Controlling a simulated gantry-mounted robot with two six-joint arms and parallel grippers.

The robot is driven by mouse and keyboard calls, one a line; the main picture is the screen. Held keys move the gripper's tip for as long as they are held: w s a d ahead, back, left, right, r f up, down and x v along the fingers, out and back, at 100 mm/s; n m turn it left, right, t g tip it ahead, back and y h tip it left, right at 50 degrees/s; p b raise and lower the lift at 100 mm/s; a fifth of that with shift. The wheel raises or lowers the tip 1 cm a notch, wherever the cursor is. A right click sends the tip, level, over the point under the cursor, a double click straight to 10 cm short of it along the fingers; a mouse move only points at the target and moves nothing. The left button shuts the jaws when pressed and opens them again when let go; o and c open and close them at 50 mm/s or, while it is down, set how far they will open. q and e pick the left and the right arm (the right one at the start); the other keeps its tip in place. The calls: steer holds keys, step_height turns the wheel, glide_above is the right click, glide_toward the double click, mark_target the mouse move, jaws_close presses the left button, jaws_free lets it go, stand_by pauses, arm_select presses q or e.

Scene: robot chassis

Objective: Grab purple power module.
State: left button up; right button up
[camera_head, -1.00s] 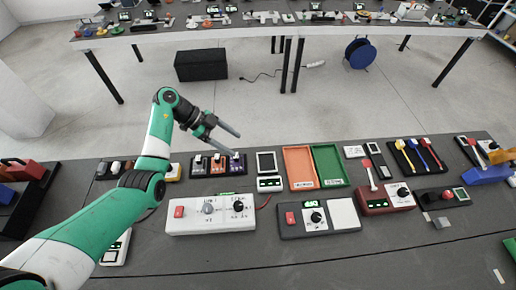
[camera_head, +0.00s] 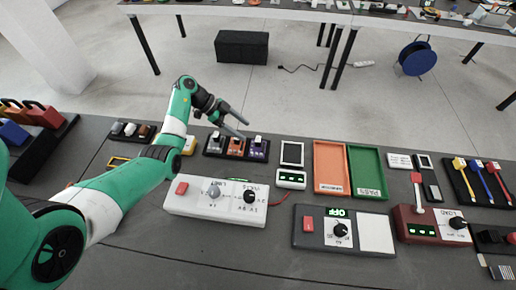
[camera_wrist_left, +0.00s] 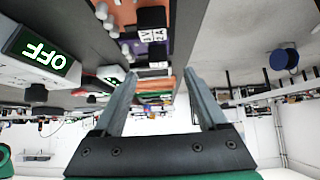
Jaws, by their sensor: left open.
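The purple power module (camera_head: 258,149) stands at the right end of a dark rack, beside an orange module (camera_head: 236,147) and a dark one (camera_head: 215,143). It has a white top piece. My left gripper (camera_head: 246,130) is open and empty, its fingers pointing right, just above and behind the purple module in the head view. In the left wrist view, the purple module (camera_wrist_left: 150,36) shows upside down with a white label, beyond the fingertips of the open gripper (camera_wrist_left: 160,74). Nothing is between the fingers. My right gripper is out of view.
A white control box (camera_head: 218,201) lies in front of the rack. A small display device (camera_head: 291,179), an orange tray (camera_head: 329,167) and a green tray (camera_head: 367,172) stand to the right. A dark box with OFF display (camera_head: 343,231) is nearer.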

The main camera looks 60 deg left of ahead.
mark_target(258, 146)
arm_select(q)
steer(key=shift+x, duration=1.05)
steer(key=b+x, duration=0.3)
steer(key=x, duration=0.2)
steer(key=shift+s+d+b, duration=0.1)
steer(key=shift+s+b, duration=0.05)
steer(key=shift+b, duration=0.25)
steer(key=shift+f, duration=0.1)
steer(key=shift+c, duration=0.2)
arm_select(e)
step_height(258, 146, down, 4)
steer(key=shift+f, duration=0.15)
arm_select(q)
jaws_close()
